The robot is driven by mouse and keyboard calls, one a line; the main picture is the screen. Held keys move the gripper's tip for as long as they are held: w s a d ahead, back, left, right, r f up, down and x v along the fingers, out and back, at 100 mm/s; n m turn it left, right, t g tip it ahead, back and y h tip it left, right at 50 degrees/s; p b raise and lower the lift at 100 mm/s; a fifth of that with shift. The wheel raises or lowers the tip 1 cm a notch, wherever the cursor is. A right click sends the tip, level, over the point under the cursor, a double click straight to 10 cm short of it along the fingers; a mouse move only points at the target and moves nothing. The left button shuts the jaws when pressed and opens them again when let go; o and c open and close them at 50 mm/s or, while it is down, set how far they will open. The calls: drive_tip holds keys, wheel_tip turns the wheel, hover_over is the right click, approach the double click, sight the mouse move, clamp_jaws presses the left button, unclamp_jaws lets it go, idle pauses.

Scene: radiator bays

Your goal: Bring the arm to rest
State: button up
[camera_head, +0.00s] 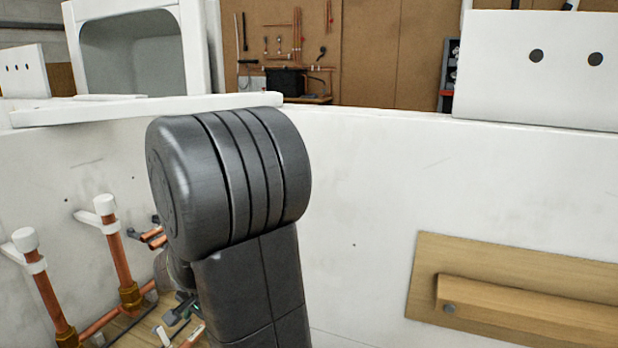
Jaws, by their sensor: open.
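My dark grey arm (240,190) stands large in the middle of the view, with a thick ribbed joint at the top and a link running down out of the bottom edge. My gripper (180,308) shows only in part, low and to the left behind that link, near the copper pipework. Its jaws look open, and I see nothing held between them. Most of the wrist is hidden by the arm.
Two upright copper pipes with white caps (105,204) (25,240) stand at the left by a white wall (365,200). A wooden board with a rail (530,310) is fixed at the right. White panels rest along the wall top. Tools hang behind.

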drive_tip(key=x, duration=0.5)
drive_tip(key=shift+f, duration=0.2)
wheel_tip(320, 180, up, 7)
drive_tip(key=p, duration=0.5)
drive_tip(key=shift+r, duration=0.15)
